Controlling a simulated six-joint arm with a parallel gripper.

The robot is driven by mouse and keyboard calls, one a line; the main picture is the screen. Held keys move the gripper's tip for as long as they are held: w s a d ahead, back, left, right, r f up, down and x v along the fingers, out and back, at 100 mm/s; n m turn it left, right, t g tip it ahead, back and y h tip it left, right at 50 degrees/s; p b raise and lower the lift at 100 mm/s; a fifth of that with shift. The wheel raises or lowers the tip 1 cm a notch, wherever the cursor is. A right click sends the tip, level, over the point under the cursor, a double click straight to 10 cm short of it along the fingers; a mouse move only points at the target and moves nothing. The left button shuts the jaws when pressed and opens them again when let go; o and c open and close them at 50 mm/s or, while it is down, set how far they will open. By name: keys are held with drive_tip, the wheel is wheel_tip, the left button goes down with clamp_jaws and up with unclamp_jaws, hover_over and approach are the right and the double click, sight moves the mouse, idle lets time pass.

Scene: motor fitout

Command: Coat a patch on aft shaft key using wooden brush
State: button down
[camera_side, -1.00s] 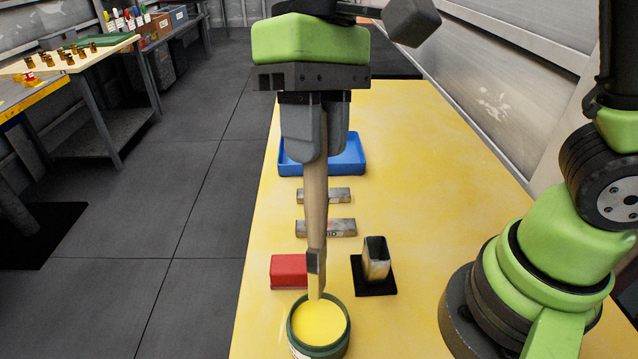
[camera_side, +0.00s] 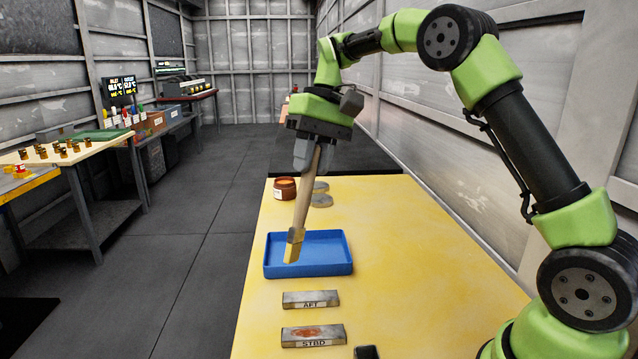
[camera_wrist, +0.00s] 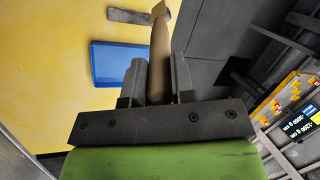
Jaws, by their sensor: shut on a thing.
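My gripper (camera_side: 312,155) is shut on the wooden brush (camera_side: 306,200) by its handle. The brush points downward, slightly tilted, with its yellowish tip (camera_side: 291,253) over or in front of the blue tray (camera_side: 310,270); I cannot tell whether it touches. The aft shaft key (camera_side: 310,300) is a grey bar labelled AFT, lying on the yellow table nearer the camera than the tray, apart from the brush. In the wrist view the brush (camera_wrist: 160,55) extends away between the fingers (camera_wrist: 157,92), beside the blue tray (camera_wrist: 95,65), with a grey bar (camera_wrist: 128,16) beyond.
A similar bar labelled STBD (camera_side: 313,336), with a reddish-brown patch, lies nearer the camera. A brown jar (camera_side: 285,189) and grey discs (camera_side: 320,200) stand behind the tray. A dark object (camera_side: 366,352) is cut off at the bottom edge. The table's right side is clear.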

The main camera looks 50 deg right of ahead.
drive_tip(key=shift+t, duration=0.7)
drive_tip(key=shift+w+d+f, duration=0.4)
drive_tip(key=shift+w+f, duration=0.05)
drive_tip(key=shift+f, duration=0.35)
drive_tip(key=shift+w+d+f, duration=0.45)
drive_tip(key=shift+w+f, duration=0.05)
drive_tip(key=shift+f, duration=0.35)
drive_tip(key=shift+w+d+f, duration=0.4)
drive_tip(key=shift+w+f, duration=0.05)
drive_tip(key=shift+f, duration=0.35)
